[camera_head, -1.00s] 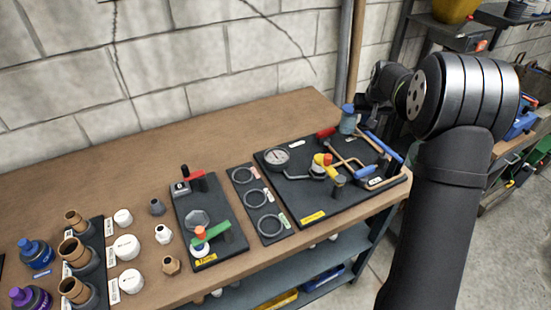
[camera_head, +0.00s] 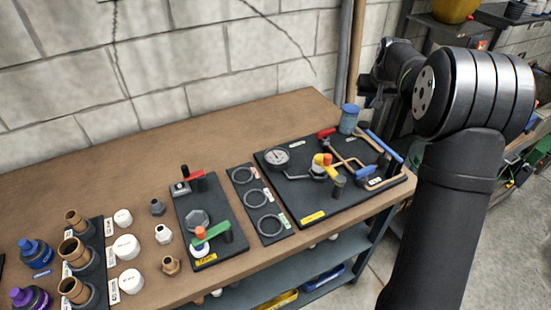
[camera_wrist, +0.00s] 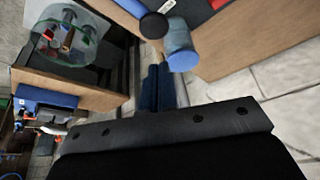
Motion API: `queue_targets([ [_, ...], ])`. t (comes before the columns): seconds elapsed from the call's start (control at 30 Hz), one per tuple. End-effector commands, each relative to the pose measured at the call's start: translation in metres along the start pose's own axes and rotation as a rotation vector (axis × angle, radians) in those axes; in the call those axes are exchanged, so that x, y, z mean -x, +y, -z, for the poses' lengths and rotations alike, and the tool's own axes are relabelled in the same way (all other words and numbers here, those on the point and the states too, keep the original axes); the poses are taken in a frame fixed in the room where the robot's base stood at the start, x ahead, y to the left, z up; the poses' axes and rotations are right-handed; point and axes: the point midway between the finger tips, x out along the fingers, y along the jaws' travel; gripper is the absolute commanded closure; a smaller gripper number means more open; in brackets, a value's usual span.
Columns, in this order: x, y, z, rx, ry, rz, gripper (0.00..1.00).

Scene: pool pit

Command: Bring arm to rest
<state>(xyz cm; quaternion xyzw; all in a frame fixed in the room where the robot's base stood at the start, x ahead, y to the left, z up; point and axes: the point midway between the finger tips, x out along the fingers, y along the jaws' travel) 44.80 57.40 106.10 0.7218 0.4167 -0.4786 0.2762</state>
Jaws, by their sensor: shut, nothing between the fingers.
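My gripper (camera_head: 369,92) is at the right of the head view, raised beyond the far right end of the workbench and partly hidden behind my own wrist. In the wrist view my gripper (camera_wrist: 160,88) shows as two dark fingers close together, with nothing between them. The gripper is shut and empty. A blue-topped jar (camera_head: 348,118) stands at the bench's back right corner, apart from the gripper. It also shows in the wrist view as a blue cylinder (camera_wrist: 181,48), just beyond the fingers.
The wooden workbench (camera_head: 255,125) carries a black tool board (camera_head: 300,195) with gauge and tools, a valve board (camera_head: 210,255), and fittings at left. A block wall (camera_head: 180,60) and a vertical pipe (camera_head: 346,50) stand behind. Shelving (camera_head: 455,35) is at right.

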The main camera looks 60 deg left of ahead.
Motion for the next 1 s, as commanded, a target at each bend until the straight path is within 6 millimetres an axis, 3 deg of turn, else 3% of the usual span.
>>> queue_targets([
  [0.27, -0.003, 0.0, -0.001, 0.0, -0.001, 0.0, 1.0],
  [0.7, -0.048, 0.0, -0.02, 0.0, -0.001, 0.0, 1.0],
  [1.0, -0.051, 0.0, -0.021, 0.0, 0.0, 0.0, 1.0],
])
